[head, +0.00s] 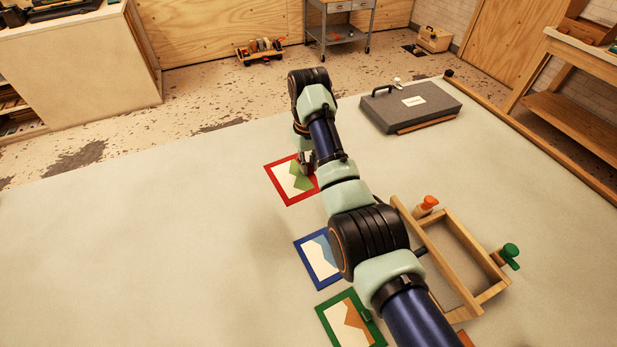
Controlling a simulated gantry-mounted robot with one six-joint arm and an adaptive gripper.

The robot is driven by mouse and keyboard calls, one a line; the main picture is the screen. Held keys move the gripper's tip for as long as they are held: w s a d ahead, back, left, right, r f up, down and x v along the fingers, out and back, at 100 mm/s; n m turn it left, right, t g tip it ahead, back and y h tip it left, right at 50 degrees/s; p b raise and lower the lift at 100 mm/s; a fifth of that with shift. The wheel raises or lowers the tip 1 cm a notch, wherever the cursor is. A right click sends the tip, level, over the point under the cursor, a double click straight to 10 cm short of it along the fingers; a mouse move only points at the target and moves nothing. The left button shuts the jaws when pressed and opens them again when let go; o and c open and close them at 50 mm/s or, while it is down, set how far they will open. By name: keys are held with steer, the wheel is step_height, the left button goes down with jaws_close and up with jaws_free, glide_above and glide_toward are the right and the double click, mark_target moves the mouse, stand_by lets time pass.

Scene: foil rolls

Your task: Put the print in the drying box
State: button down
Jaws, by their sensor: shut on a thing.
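A red-bordered print (281,185) with a green shape on white shows left of my arm, over the pale table. My gripper (307,168) is at its right edge, partly hidden by my arm, and is shut on the print there. I cannot tell whether the print touches the table or is slightly lifted. A blue-bordered print (312,261) and a green-bordered print (345,322) lie nearer, partly covered by my arm. A flat grey box (410,103) with a black handle and a white label lies at the back right; I cannot read the label. It may be the drying box.
An open wooden frame (472,293) with an orange-topped knob (427,204) and a green knob (510,252) stands right of my arm, partly hidden. The pale table (130,240) is clear on the left. A wooden rail (530,140) runs along the right edge.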

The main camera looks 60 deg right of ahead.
step_height(320, 180, up, 4)
steer(key=shift+r+p, duration=0.25)
steer(key=shift+p, duration=0.5)
